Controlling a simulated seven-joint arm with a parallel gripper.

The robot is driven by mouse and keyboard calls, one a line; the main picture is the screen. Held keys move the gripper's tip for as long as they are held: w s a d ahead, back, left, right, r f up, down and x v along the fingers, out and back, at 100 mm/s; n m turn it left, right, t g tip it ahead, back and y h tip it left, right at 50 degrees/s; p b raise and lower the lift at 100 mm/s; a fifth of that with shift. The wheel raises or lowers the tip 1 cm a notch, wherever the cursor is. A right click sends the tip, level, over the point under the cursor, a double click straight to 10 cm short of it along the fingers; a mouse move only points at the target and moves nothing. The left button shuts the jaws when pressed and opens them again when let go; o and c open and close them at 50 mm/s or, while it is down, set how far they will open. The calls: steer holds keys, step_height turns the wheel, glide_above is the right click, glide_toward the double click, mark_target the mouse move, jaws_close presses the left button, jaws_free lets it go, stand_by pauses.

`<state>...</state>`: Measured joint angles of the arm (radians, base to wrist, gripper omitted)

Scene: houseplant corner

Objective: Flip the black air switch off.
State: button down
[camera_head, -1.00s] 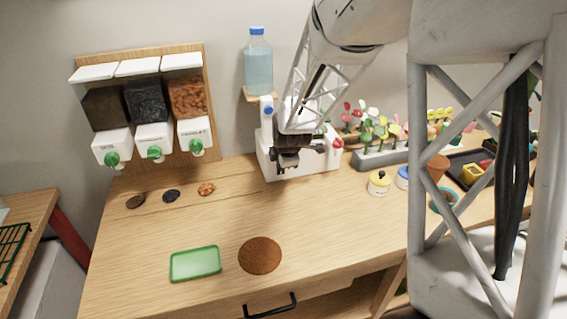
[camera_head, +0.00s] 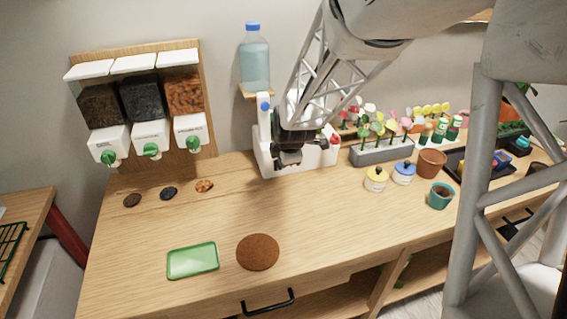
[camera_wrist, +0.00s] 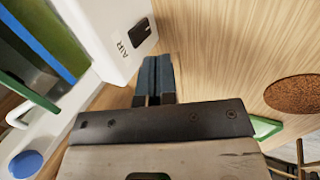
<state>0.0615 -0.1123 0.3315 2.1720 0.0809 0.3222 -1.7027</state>
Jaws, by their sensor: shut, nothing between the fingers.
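The black air switch (camera_wrist: 141,31) is a small dark rocker on the white face of a machine, next to the printed word AIR, in the wrist view. In the head view the white machine (camera_head: 263,152) stands at the back of the bench, and my gripper hides the switch there. My gripper (camera_wrist: 156,62) is shut and empty; its fingertips are close to the switch, just below and right of it in the wrist view. I cannot tell whether they touch the machine. In the head view my gripper (camera_head: 288,160) is in front of the machine.
A water bottle (camera_head: 254,62) stands above the machine. A planter (camera_head: 381,151) is to its right. The bench front is mostly clear around a green tray (camera_head: 193,261).

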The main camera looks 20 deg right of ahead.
step_height(320, 180, up, 7)
steer(key=s, duration=0.1)
steer(key=shift+s, duration=0.15)
stand_by(0.5)
steer(key=s+a+r+m+g, duration=0.1)
steer(key=s+r+m, duration=0.2)
steer(key=s+m, duration=0.6)
steer(key=s+a+r+m+g, duration=0.1)
steer(key=s+r+m, duration=0.3)
steer(key=s, duration=1.8)
steer(key=a+m, duration=0.1)
steer(key=m, duration=0.4)
steer(key=shift+r, duration=0.2)
